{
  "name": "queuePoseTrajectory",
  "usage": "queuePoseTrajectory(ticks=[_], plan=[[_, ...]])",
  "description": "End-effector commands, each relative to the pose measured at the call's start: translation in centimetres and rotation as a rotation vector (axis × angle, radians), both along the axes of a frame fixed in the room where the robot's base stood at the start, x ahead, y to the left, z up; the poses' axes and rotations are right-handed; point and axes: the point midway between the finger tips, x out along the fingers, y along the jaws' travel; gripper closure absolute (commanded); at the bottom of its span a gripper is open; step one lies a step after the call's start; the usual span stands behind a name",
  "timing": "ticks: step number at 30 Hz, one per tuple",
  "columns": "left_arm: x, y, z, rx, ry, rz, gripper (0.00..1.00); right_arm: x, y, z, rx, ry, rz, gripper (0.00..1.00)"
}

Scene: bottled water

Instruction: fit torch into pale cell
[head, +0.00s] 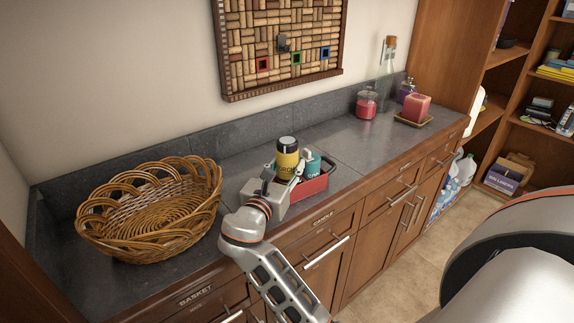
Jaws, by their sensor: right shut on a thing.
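A yellow cylinder with a black top (287,160), with partly hidden lettering that looks like "TORCH", stands upright at the red caddy (314,187) on the grey counter. My right gripper (289,172) is shut on this torch from the front left. The torch's lower end is hidden by the gripper, so I cannot tell whether it is above or inside the caddy. A teal item (312,166) sits in the caddy just right of the torch. The caddy's inner cells are mostly hidden, and I cannot make out a pale one. My left gripper is not in view.
A wicker basket (152,212) stands on the counter to the left. A red jar (366,104), a clear bottle (387,75) and a candle on a dish (415,108) stand at the far right. The counter (345,150) between caddy and jar is clear.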

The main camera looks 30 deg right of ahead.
Motion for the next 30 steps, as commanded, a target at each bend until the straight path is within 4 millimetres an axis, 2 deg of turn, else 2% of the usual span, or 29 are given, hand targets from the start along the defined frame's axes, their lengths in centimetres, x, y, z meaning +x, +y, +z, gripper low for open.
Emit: queuePoseTrajectory(ticks=[10,11,12,13,23,28,30], plan=[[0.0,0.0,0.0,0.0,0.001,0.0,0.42,0.0,0.0,-0.7,-0.001,-0.001,0.0,0.86],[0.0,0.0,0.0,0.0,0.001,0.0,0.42,0.0,0.0,-0.7,0.0,0.0,0.0,0.59],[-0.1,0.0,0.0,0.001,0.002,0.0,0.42,0.0,0.0,-0.7,0.0,0.0,0.0,0.49],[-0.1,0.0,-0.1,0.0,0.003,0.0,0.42,0.0,0.0,-0.7,0.0,0.0,0.0,0.45],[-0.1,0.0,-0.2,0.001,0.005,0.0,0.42,0.0,0.0,-0.7,0.0,0.0,0.0,0.45],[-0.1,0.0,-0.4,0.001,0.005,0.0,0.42,0.0,0.0,0.7,0.0,-0.004,-0.001,0.45],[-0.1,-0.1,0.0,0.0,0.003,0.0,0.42,0.1,-0.2,0.6,-0.001,0.001,0.0,0.45]])
